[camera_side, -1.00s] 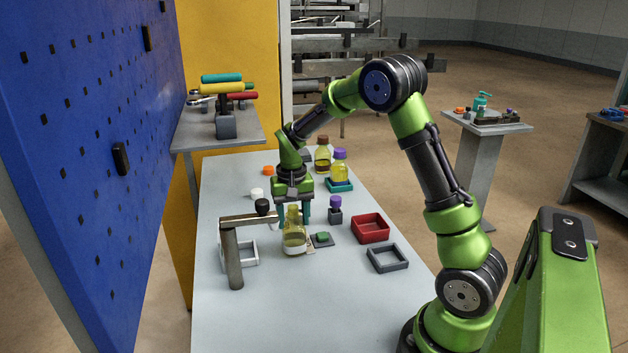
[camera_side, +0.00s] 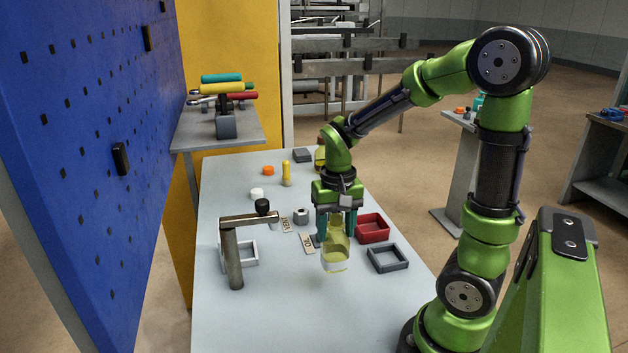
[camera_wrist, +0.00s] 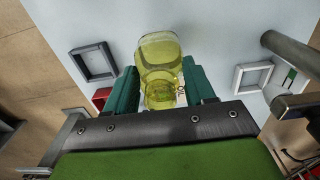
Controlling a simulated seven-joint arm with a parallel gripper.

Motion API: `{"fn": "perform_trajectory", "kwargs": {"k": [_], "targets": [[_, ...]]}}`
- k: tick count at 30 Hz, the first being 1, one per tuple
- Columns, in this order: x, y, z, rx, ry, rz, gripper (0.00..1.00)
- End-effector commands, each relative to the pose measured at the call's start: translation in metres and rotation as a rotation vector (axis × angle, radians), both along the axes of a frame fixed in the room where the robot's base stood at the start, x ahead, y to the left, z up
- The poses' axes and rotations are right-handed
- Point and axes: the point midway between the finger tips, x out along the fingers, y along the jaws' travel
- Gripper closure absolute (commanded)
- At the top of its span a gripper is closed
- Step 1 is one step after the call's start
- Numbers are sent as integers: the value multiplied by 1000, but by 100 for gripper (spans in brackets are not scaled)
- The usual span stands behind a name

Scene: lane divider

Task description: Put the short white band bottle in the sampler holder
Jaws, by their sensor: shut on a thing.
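The bottle (camera_side: 335,259) is clear with yellow liquid and a white band low on its body. My gripper (camera_side: 337,228) is shut on its upper part and holds it nearly upright; I cannot tell how high it is above the table. In the wrist view the bottle (camera_wrist: 158,52) shows between the teal fingers of my gripper (camera_wrist: 163,88). A white square frame (camera_side: 252,258) lies beside a grey post with a side arm (camera_side: 233,258). A dark grey square frame (camera_side: 388,259) lies to the right of the bottle. I cannot tell which one is the sampler holder.
A red tray (camera_side: 372,226) is just right of my gripper. The table front (camera_side: 290,315) is clear. A blue pegboard (camera_side: 75,150) stands left.

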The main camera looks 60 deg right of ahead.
Motion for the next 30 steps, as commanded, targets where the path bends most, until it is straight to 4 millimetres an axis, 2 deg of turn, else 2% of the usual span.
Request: {"fn": "perform_trajectory", "kwargs": {"k": [5,8,16,23,30], "targets": [[-12,4,11,-1,-5,0,97],[-13,5,35,-2,-9,-1,97],[-13,4,118,-3,-10,-1,97],[-13,4,166,-2,-5,-1,97],[30,2,179,11,5,-259,98]]}}
